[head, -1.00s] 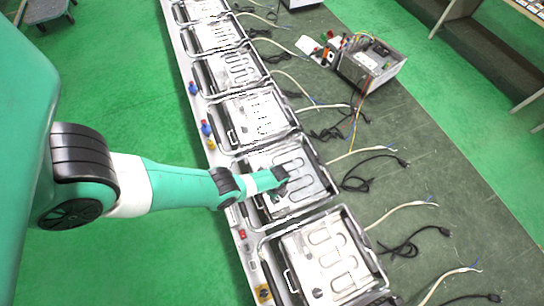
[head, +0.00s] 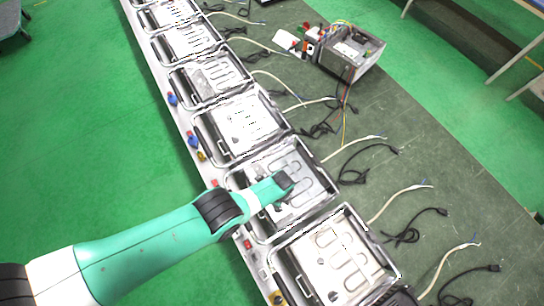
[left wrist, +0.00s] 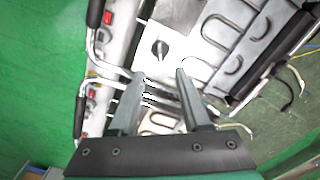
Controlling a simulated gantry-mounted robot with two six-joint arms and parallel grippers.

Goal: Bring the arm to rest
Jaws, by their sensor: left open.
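My left arm enters the head view from the lower left. Its gripper (head: 286,184) is over a tray-like unit (head: 262,224) with a bent heating element, in the row on the bench. In the left wrist view the left gripper (left wrist: 158,88) is open, its two fingers apart with nothing held between them. Behind the fingers show metal handles (left wrist: 105,68) and a looped heating element (left wrist: 222,32). Whether the fingers touch the unit cannot be told. My right gripper is not visible.
More units stand in line, one nearer (head: 335,262) and several farther (head: 240,122). Black cables and pale wires lie to their right. An open metal box (head: 350,50) with wires sits farther back.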

